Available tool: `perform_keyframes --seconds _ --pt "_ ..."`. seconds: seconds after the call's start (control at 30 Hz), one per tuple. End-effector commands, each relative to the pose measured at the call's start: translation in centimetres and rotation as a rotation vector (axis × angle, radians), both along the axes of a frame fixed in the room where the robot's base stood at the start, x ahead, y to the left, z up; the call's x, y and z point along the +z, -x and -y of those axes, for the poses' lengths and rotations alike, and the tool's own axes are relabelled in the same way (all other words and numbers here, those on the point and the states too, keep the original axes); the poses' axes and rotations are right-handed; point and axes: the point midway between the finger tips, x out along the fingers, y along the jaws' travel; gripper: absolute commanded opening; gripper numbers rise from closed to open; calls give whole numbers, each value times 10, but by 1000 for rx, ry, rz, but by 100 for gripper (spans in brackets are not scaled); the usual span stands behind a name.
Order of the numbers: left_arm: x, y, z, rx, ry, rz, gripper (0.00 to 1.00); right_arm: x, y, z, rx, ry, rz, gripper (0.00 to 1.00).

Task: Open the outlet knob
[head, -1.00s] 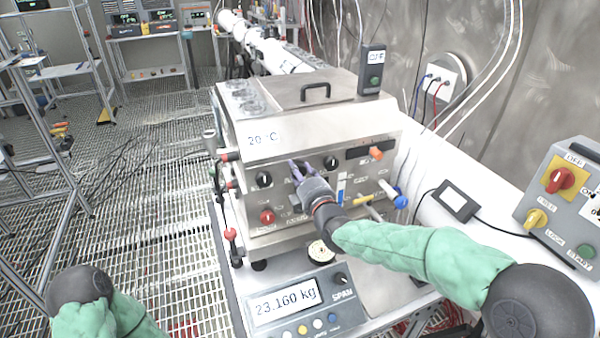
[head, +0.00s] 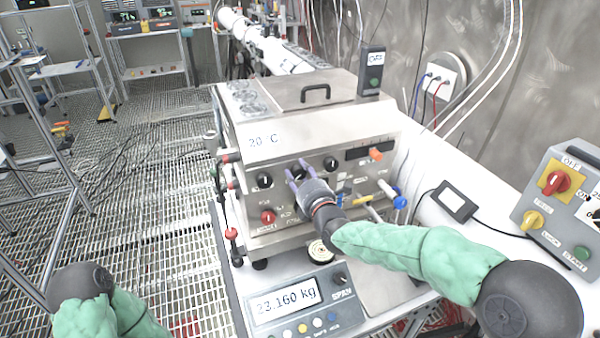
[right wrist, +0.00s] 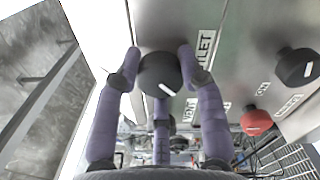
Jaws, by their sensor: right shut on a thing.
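A steel machine (head: 300,110) with a row of front knobs stands on the bench in the head view. My right gripper (head: 297,170) reaches its front panel. In the right wrist view my right gripper (right wrist: 160,65) has its purple fingers shut around a black knob (right wrist: 160,75) with a white mark. Beside this knob is a label ending in "LET", its first part hidden by a finger. A "VENT" label is below it. In the head view the held knob is largely hidden by the gripper. My left gripper is out of view; only part of that arm shows at bottom left.
Another black knob (head: 264,180) and a red knob (head: 267,217) are left of the gripper; a black knob (head: 330,163) is close on the right. A scale display (head: 288,300) stands below in front.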

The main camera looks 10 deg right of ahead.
Motion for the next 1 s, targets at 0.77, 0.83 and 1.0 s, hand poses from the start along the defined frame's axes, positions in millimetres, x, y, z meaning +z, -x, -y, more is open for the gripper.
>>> perform_keyframes --seconds 0.77,0.83,1.0 --pt "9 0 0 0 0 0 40 -2 0 0 2 455 85 7" --pt "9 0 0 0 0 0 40 -2 0 -1 2 464 87 7" --pt "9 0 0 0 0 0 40 -3 0 -1 2 473 88 7"
